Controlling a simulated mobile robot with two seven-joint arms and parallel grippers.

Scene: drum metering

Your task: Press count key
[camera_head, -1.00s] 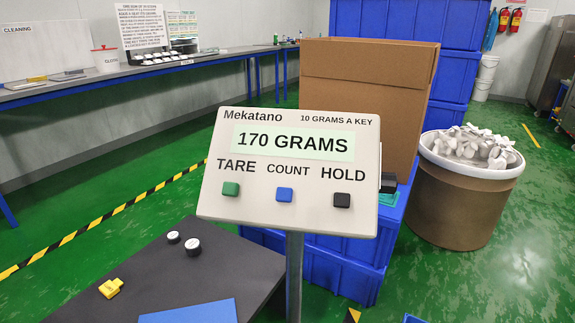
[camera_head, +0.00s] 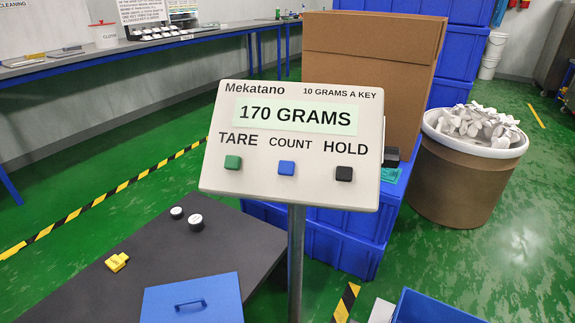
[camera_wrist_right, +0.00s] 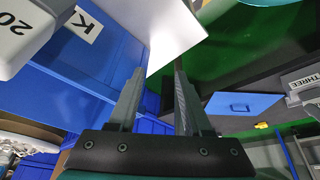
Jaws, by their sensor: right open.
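The tilted white display panel (camera_head: 215,150) reads 170 GRAMS, with "10 GRAMS A KEY" above, in the head view. The blue count key (camera_head: 286,168) sits under the word COUNT, between the green tare key (camera_head: 232,162) and the black hold key (camera_head: 344,174). My right gripper (camera_wrist_right: 160,72) shows in the wrist view, its two fingers apart with nothing between them. A plain white surface lies beyond its fingertips; I cannot tell if it is the panel. The count key is not seen there. My left gripper is not in view.
A grey post (camera_head: 296,250) holds the panel. A dark table (camera_head: 130,240) bears a blue lid with a handle (camera_head: 190,300), a yellow piece (camera_head: 117,262) and two small weights. Behind stand a cardboard box (camera_head: 370,80) and blue crates. A drum of white parts (camera_head: 460,190) stands right.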

